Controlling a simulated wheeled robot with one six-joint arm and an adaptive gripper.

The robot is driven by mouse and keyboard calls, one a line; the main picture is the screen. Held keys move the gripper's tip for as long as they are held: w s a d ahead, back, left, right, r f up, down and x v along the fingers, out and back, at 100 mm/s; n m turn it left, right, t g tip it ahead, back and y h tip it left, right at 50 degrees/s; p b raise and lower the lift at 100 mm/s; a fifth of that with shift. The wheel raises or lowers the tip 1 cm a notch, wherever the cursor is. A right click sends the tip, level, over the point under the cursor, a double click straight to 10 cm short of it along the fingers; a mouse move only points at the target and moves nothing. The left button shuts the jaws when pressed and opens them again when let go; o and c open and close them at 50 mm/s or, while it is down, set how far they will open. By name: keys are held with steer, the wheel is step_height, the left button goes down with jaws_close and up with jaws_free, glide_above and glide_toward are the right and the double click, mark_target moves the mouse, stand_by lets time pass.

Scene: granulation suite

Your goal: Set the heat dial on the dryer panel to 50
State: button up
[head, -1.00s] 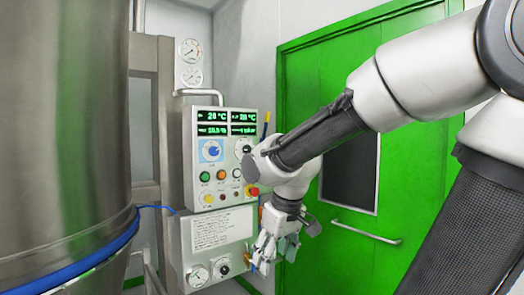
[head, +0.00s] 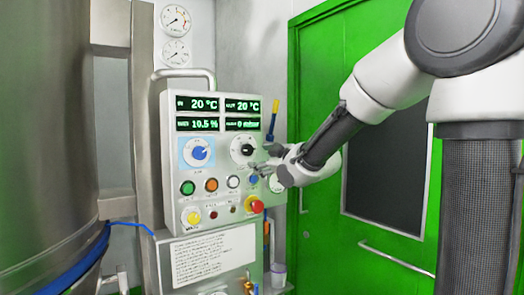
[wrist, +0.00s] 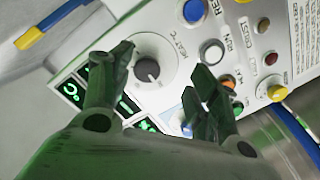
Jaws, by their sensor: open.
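The dryer panel (head: 222,190) is a pale box with green displays, dials and buttons. The heat dial (head: 246,150) is a black knob on a round white scale, at the panel's right below the displays. In the wrist view the heat dial (wrist: 148,70) has a "HEAT °C" label beside it; its scale numbers are too small to read. My gripper (head: 260,169) is open and empty, just below and right of the dial in the head view. In the wrist view my gripper (wrist: 164,60) has its two fingers apart on either side of the knob. I cannot tell whether they touch it.
A blue knob (head: 200,153) sits left of the heat dial. Buttons, including a red one (head: 256,206), lie below. A handle (head: 183,75) tops the panel. A steel vessel (head: 45,130) stands left and a green door (head: 390,200) right.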

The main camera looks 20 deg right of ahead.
mark_target(249, 150)
steer(key=shift+n+t+y, duration=0.3)
steer(key=shift+n+t, duration=0.2)
steer(key=w+a, duration=0.1)
steer(key=w, duration=0.1)
steer(key=w+a+r, duration=0.1)
steer(key=w, duration=0.1)
steer(key=w+a+r, duration=0.1)
steer(key=w, duration=0.2)
steer(key=shift+w+r, duration=0.1)
steer(key=shift+r, duration=0.1)
steer(key=c, duration=1)
